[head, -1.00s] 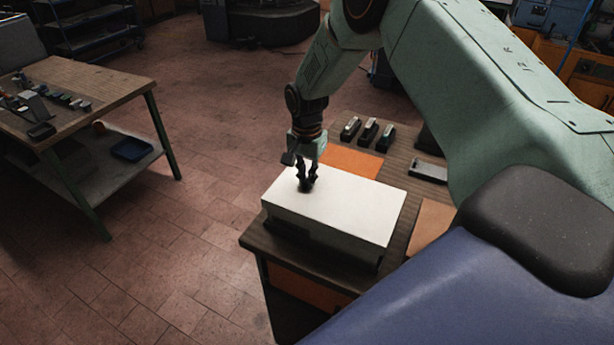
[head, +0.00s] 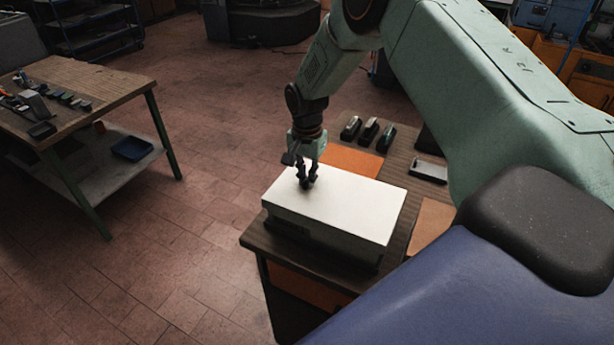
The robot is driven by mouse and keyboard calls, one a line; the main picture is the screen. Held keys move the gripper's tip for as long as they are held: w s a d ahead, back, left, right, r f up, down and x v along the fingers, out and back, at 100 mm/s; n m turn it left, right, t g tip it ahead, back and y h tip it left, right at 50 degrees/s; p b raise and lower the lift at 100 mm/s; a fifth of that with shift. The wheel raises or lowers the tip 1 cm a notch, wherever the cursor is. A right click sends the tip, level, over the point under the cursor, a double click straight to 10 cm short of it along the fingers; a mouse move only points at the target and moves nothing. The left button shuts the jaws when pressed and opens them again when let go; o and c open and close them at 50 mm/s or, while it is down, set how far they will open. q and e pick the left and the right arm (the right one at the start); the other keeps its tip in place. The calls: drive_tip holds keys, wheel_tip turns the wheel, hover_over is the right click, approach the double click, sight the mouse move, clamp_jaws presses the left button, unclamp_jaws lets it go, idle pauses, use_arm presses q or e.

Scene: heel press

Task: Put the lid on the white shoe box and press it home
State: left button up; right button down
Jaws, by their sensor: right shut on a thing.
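The white lid (head: 345,208) lies on top of the white shoe box (head: 325,238), which stands on the wooden bench. The lid looks about level and covers the whole top of the box. The near side of the box is in shadow, so I cannot tell whether a small gap remains under the lid's rim. My right gripper (head: 308,184) points down at the far left part of the lid. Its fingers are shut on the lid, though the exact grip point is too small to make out. My left gripper is not in view.
Another workbench (head: 92,90) stands at the left. The floor between is clear.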

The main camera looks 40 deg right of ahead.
drive_tip(key=shift+s+f, duration=0.2)
drive_tip(key=c, duration=1.3)
unclamp_jaws()
drive_tip(key=shift+w, duration=0.1)
drive_tip(key=shift+c, duration=0.2)
drive_tip(key=o, duration=0.5)
drive_tip(key=shift+r, duration=0.1)
drive_tip(key=shift+r, duration=3.5)
